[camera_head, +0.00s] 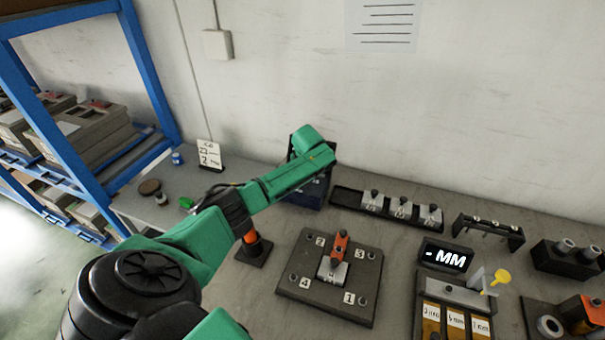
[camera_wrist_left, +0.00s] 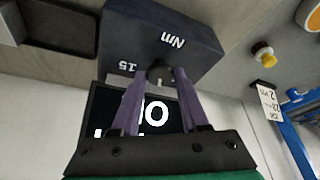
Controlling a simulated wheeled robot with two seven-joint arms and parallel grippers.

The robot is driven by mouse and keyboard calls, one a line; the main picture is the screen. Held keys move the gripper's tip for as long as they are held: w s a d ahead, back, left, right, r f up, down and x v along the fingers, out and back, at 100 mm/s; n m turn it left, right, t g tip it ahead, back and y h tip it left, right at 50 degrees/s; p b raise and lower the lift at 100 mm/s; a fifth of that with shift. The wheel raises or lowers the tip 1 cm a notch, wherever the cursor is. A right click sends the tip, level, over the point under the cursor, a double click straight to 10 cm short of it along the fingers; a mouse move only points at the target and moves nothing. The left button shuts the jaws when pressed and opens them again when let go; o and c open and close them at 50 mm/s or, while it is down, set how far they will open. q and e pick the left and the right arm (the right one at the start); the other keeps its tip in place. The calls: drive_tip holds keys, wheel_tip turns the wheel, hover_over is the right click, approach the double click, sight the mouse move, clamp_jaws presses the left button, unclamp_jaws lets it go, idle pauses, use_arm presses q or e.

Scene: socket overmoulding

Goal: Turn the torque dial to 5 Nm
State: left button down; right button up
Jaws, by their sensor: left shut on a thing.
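The torque dial (camera_wrist_left: 160,73) is a small dark knob on a dark blue box (camera_wrist_left: 125,40) marked "Nm" and "15" in the left wrist view. My left gripper (camera_wrist_left: 160,76) is shut on the dial, its two purple fingers on either side of it. The fingers partly cover the dial, so its pointer cannot be made out. A black display (camera_wrist_left: 155,112) beside the box shows white digits ending in "0", partly hidden by the fingers. In the head view the blue box (camera_head: 308,194) stands at the back of the bench, partly behind my left arm. My right gripper is out of view.
A dark plate (camera_head: 300,293) with numbered corners and an orange-topped part lies right of my arm. A rack of sockets (camera_head: 385,210), an "MM" display (camera_head: 447,256) and a black stand (camera_head: 487,233) are further right. A number card (camera_head: 209,155) stands left of the box.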

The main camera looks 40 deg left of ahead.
use_arm(q)
drive_tip(key=shift+w+d+f+n+g, duration=0.15)
drive_tip(key=shift+n+g, duration=0.25)
drive_tip(key=shift+n, duration=0.6)
drive_tip(key=shift+f+n+g+y+b, duration=0.1)
drive_tip(key=shift+n+g+y+b, duration=0.2)
drive_tip(key=shift+n+b, duration=0.6)
drive_tip(key=n+g+b, duration=0.1)
drive_tip(key=n+b, duration=0.2)
drive_tip(key=b, duration=0.1)
drive_tip(key=shift+w+y+b, duration=0.15)
drive_tip(key=shift+y+b, duration=0.15)
drive_tip(key=shift+b, duration=0.1)
drive_tip(key=shift+r+n+g+b, duration=0.2)
drive_tip(key=shift+n+g+b, duration=0.1)
drive_tip(key=shift+n+b, duration=0.3)
drive_tip(key=shift+c, duration=2.1)
unclamp_jaws()
drive_tip(key=shift+r, duration=0.15)
